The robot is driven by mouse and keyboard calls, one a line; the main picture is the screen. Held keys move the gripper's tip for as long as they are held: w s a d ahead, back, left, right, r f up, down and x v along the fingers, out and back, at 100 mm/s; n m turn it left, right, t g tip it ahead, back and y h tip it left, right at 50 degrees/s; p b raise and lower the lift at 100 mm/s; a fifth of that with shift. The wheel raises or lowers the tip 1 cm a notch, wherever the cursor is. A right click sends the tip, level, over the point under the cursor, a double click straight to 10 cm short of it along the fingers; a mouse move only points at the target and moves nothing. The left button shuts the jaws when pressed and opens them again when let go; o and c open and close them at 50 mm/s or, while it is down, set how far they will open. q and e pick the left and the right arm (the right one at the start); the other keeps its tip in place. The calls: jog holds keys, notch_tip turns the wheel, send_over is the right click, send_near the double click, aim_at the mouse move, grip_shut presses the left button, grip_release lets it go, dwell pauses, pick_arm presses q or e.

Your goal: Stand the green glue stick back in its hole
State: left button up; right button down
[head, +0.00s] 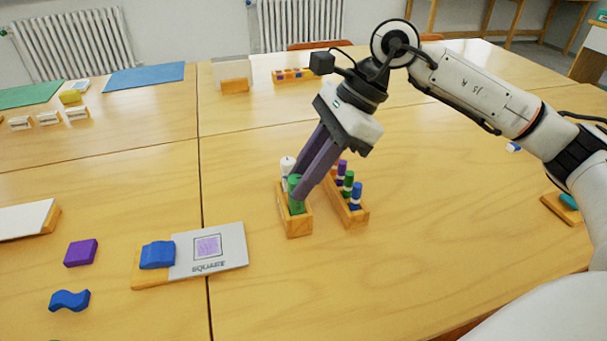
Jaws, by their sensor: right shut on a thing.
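The green glue stick (295,196) is upright between the fingers of my right gripper (298,188), which is shut on it. It is at the near part of a narrow wooden holder (298,227). Its lower end is hidden by the holder's wall, so I cannot tell whether it rests on the bottom of a hole. A white glue stick (287,164) stands in the same holder behind it, partly hidden by the fingers. My left gripper is not in view.
A second wooden holder (355,217) with purple, green and blue sticks stands close on the right. A card marked SQUARE (230,240), a blue block (157,254), a purple block (81,252) and a blue wavy piece (69,300) lie at left.

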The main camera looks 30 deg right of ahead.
jog(key=shift+f, duration=0.1)
dwell(0.3)
jog(key=c, duration=1.5)
grip_release()
jog(key=shift+o, duration=0.2)
jog(key=shift+o, duration=1)
jog(key=shift+r+p, duration=2.2)
jog(key=shift+r, duration=0.85)
